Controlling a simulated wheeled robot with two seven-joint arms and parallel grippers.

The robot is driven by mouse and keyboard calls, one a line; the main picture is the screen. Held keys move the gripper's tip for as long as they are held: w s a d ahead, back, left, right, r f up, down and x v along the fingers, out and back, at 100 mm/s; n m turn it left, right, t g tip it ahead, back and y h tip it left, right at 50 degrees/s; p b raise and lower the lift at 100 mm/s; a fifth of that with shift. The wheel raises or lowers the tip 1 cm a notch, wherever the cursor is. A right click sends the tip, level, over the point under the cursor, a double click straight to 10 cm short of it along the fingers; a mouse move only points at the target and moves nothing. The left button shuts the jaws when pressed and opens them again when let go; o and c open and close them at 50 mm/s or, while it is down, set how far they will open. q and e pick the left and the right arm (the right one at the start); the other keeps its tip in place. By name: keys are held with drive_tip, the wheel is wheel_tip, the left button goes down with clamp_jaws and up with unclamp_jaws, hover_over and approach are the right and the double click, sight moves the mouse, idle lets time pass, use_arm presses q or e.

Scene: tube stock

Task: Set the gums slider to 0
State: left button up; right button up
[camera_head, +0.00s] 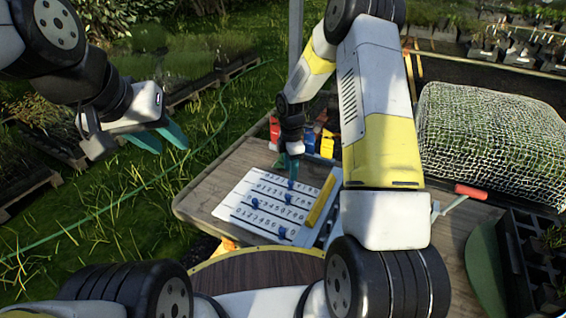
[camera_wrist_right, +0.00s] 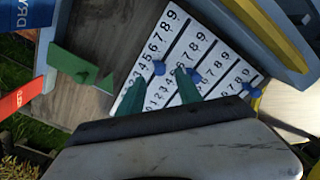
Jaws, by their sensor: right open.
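A white slider board (camera_head: 237,212) lies on the table, with several numbered rows and blue knobs. In the right wrist view the board (camera_wrist_right: 205,38) shows digits beside dark slots; a first blue knob (camera_wrist_right: 158,68), a second (camera_wrist_right: 193,75) and a third (camera_wrist_right: 255,91) show. No row label is readable, so I cannot tell which slider is gums. My right gripper (camera_head: 292,168) is over the board's far edge. In the wrist view its green fingers (camera_wrist_right: 157,80) are apart, with the first knob between or just beyond the tips; contact is unclear. My left gripper (camera_head: 163,138) is open and empty, off the table.
A yellow bar (camera_head: 321,198) runs along the board's right side. Red (camera_head: 275,129), blue (camera_head: 309,137) and yellow (camera_head: 327,144) items stand behind it. A netted crate (camera_head: 490,140), a red cylinder (camera_head: 471,192) and a black tray (camera_head: 515,262) are at the right.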

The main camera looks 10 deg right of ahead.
sight(290, 185)
drive_tip(key=shift+f, duration=2.25)
clamp_jaws()
